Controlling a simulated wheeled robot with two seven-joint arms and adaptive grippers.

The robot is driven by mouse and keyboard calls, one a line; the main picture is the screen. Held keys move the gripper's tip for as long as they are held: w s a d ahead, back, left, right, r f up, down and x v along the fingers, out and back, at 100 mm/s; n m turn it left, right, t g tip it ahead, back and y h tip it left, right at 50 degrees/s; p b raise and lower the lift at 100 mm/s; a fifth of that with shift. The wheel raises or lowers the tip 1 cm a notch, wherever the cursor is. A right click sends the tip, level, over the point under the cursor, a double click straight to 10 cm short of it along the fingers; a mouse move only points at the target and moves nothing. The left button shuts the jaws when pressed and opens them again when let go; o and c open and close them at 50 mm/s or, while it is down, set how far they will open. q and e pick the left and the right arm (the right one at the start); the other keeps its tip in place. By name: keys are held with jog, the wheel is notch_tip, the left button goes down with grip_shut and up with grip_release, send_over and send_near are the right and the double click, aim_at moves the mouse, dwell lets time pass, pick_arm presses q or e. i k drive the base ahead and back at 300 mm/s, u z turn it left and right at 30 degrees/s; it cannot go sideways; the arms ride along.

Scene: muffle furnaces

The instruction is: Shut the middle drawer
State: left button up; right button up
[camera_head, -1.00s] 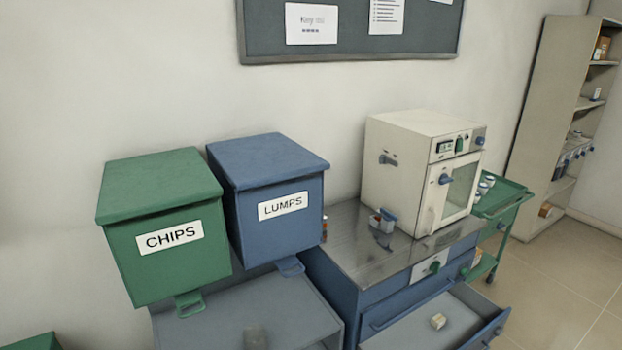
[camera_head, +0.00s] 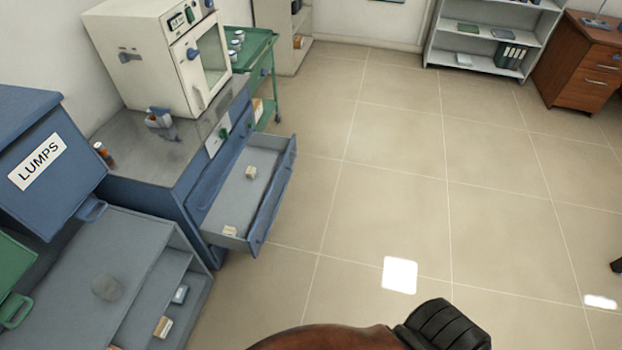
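A drawer (camera_head: 242,198) stands pulled out of the blue cabinet (camera_head: 206,184) under the furnace. It has a grey floor and a blue front on its right side, and holds two small pale boxes (camera_head: 250,172), (camera_head: 229,231). A shut blue front lies above it; anything below it is hidden, so I cannot confirm from here that it is the middle one. Neither of my grippers shows in the view.
The furnace (camera_head: 150,60) stands on the cabinet top, with a green trolley (camera_head: 262,48) beyond. A blue LUMPS bin (camera_head: 52,155) and a grey open unit (camera_head: 150,238) are at left. The tiled floor (camera_head: 400,180) right of the drawer is clear.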

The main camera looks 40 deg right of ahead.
aim_at(250, 206)
jog(key=z, duration=0.65)
jog(key=k, duration=0.3)
jog(key=z, duration=1.1)
jog(key=i, duration=1.2)
jog(key=u, duration=0.2)
